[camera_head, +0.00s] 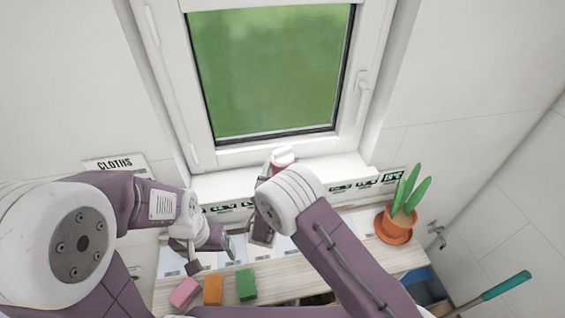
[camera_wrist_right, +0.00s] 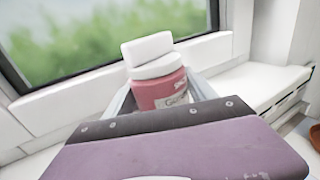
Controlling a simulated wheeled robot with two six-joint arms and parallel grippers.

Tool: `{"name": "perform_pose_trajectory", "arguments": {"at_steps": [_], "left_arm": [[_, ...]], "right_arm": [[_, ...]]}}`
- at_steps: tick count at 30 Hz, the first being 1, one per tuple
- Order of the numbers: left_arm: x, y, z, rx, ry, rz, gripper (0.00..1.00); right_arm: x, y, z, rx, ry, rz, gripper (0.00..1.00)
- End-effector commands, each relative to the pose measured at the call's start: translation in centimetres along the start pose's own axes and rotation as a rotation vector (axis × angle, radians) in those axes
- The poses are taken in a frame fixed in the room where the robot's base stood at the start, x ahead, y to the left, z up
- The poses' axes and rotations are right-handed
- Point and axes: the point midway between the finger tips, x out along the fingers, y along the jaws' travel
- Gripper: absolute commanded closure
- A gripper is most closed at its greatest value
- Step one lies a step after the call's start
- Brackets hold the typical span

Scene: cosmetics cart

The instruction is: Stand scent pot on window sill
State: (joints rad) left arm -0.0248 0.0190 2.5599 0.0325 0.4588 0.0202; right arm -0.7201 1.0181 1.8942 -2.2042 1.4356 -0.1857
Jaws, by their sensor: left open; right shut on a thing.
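The scent pot is a small red jar with a white lid. In the head view the scent pot (camera_head: 282,160) shows just beyond my right wrist, in front of the window. In the right wrist view the pot (camera_wrist_right: 160,92) looks upright, with part of a label visible. My right gripper (camera_wrist_right: 163,98) is shut on it, with grey fingers on either side. Its base is hidden, so I cannot tell whether it touches the sill. The white window sill (camera_head: 345,168) runs below the window and also shows in the right wrist view (camera_wrist_right: 262,84). My left gripper (camera_head: 213,257) is open and empty over the counter.
Pink, orange (camera_head: 213,290) and green blocks lie on the wooden counter at the front. A potted plant (camera_head: 394,230) stands at the right, near a tap. A "CLOTHS" sign (camera_head: 115,163) is on the left wall. The sill right of the pot looks clear.

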Motion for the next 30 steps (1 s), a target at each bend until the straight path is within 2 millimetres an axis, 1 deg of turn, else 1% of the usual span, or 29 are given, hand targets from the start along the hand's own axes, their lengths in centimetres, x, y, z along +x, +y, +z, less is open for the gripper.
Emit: {"name": "perform_pose_trajectory", "arguments": {"at_steps": [5,6,7,8,16,19,20,23,30], "left_arm": [[0.5,0.0,0.1,0.0,0.0,0.0,0.1],[0.3,0.0,0.0,0.0,0.0,0.0,0.1],[0.3,0.0,0.0,0.0,0.0,0.0,0.1],[0.3,0.0,0.0,0.0,0.0,0.0,0.1],[0.3,0.0,0.0,0.0,0.0,0.0,0.1],[-0.3,0.0,0.0,0.0,0.0,0.0,0.1],[0.3,0.0,0.0,0.0,0.0,0.0,0.1],[1.3,0.0,0.1,0.0,0.0,0.0,0.1],[3.6,-0.1,0.4,0.0,0.0,0.0,0.1]], "right_arm": [[0.0,0.0,-0.4,0.0,-0.002,0.0,0.96],[0.0,0.0,-0.3,-0.001,0.0,0.0,0.24],[0.0,0.0,-0.3,-0.001,0.0,0.0,0.16],[0.0,0.0,-0.3,-0.001,0.001,0.0,0.14],[0.0,0.0,-0.2,-0.001,0.001,0.0,0.14],[0.0,0.0,0.3,-0.001,0.0,0.0,0.14],[-0.4,0.1,-0.1,-0.001,0.001,0.002,0.14],[-2.2,0.2,-0.4,-0.002,0.0,0.005,0.14],[-8.0,0.1,-0.5,-0.002,0.0,0.006,0.14]]}}
